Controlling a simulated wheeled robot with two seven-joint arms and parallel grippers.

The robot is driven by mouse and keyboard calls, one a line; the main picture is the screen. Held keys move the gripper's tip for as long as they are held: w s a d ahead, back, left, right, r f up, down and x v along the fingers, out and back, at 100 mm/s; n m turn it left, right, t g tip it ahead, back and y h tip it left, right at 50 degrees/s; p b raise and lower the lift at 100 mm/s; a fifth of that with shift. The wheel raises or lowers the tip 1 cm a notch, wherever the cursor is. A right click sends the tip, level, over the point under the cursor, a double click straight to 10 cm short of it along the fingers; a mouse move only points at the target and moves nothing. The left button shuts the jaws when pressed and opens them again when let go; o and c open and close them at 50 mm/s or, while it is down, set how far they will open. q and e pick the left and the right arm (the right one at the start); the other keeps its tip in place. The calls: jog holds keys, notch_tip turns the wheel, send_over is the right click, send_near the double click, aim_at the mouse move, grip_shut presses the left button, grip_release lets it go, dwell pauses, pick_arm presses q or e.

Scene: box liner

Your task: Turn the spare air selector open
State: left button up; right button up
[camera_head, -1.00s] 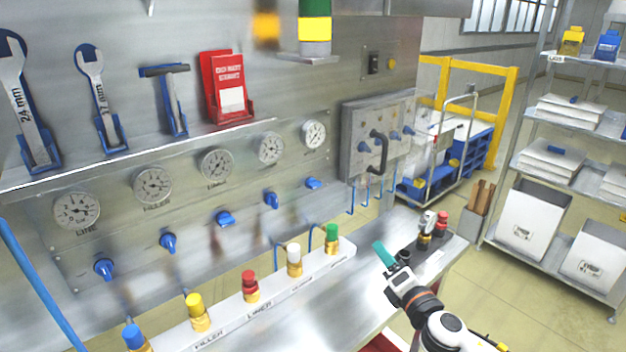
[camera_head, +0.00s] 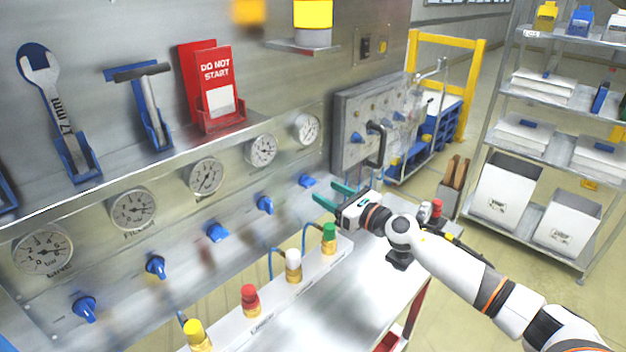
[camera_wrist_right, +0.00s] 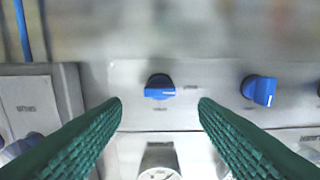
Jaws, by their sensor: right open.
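A row of blue selector knobs runs along the steel panel under the round gauges. The rightmost knob (camera_head: 307,181) sits below the last gauge (camera_head: 306,128); its label is too small to read. In the right wrist view this knob (camera_wrist_right: 159,87) is centred just beyond the fingertips, with its white mark lying sideways. My right gripper (camera_head: 328,193) is open and empty, with its green fingers pointing at the panel, just right of and below that knob. In the right wrist view the fingers (camera_wrist_right: 159,104) lie either side of the knob, not visibly touching it. My left gripper is out of view.
The neighbouring blue knob (camera_head: 265,205) is to the left. A white block with coloured fittings, including a green-capped one (camera_head: 329,238), stands below. A grey box with a black handle (camera_head: 376,145) juts out at right. A shelf holds a red sign (camera_head: 218,85).

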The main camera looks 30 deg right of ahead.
aim_at(312, 184)
jog(key=x, duration=0.4)
jog(key=shift+w+a+r, duration=0.1)
jog(key=shift+w, duration=0.15)
jog(key=shift+w+a, duration=0.1)
jog(key=shift+w, duration=0.25)
jog(key=shift+w+a+p, duration=0.15)
jog(key=shift+w+p, duration=0.15)
jog(key=shift+c, duration=0.3)
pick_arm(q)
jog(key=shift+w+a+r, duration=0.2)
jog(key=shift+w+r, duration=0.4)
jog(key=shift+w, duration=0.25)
pick_arm(e)
jog(key=c, duration=0.9)
